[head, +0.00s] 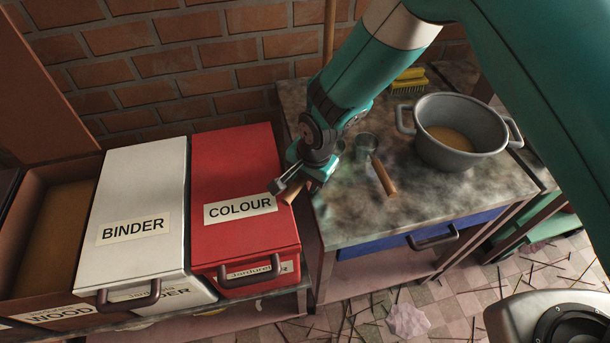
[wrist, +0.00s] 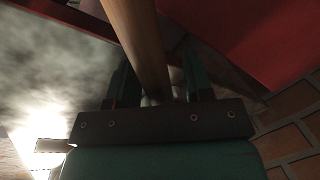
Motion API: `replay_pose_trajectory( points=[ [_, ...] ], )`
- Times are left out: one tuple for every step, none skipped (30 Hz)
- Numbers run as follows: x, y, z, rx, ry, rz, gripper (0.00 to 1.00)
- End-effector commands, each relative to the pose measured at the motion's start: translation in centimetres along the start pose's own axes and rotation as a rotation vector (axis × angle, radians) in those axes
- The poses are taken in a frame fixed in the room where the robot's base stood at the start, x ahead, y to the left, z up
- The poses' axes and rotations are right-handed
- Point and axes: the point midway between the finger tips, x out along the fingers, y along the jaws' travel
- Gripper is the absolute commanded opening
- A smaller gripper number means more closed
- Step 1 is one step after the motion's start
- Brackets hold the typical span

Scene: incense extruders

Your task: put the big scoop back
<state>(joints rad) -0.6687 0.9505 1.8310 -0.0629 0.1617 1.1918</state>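A metal scoop (head: 366,143) with a wooden handle (head: 383,177) lies on the worn grey tabletop, right of my gripper. Part of a second metal scoop shows (head: 342,147) beside my wrist, mostly hidden by it. My gripper (head: 288,186) is low at the table's left edge, beside the red box. A wooden handle end (head: 291,193) shows at its fingers. In the wrist view, a wooden handle (wrist: 137,40) runs between the two fingers of my gripper (wrist: 157,65). A gap shows on its right side, so the fingers look open around it. Which scoop is bigger is unclear.
The red COLOUR box (head: 235,160) and white BINDER box (head: 145,190) stand to the left. A grey pot (head: 466,130) with brown contents and a yellow brush (head: 408,82) stand on the table (head: 440,200). Sticks litter the floor.

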Motion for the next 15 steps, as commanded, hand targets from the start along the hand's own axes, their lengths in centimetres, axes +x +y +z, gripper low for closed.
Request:
replay_pose_trajectory(
  points=[
    [0.0, 0.0, 0.0, 0.000, 0.000, 0.000, 0.47],
    [0.0, 0.0, 0.0, 0.000, 0.000, 0.000, 0.47],
    [0.0, 0.0, 0.0, 0.000, 0.000, 0.000, 0.47],
    [0.0, 0.0, 0.0, 0.000, 0.000, 0.000, 0.47],
    [0.0, 0.0, 0.0, 0.000, 0.000, 0.000, 0.47],
    [-0.1, 0.0, 0.0, 0.000, 0.000, 0.000, 0.47],
    [-0.3, -0.1, 0.0, 0.000, 0.000, 0.000, 0.47],
    [-0.5, -0.1, 0.0, 0.000, 0.000, -0.001, 0.47],
    [-0.8, -0.1, 0.0, 0.000, 0.000, -0.001, 0.47],
    [-1.1, -0.1, -0.1, 0.000, 0.001, -0.002, 0.47],
    [-1.6, -0.1, -0.1, 0.000, 0.001, -0.003, 0.47],
    [-2.3, -0.2, -0.1, 0.000, 0.002, -0.004, 0.47],
    [-2.9, -0.1, -0.1, 0.001, 0.002, -0.004, 0.47],
    [-3.5, -0.1, -0.1, 0.001, 0.002, -0.004, 0.47],
    [-4.5, -0.2, -0.1, 0.001, 0.002, -0.005, 0.47]
  ],
)
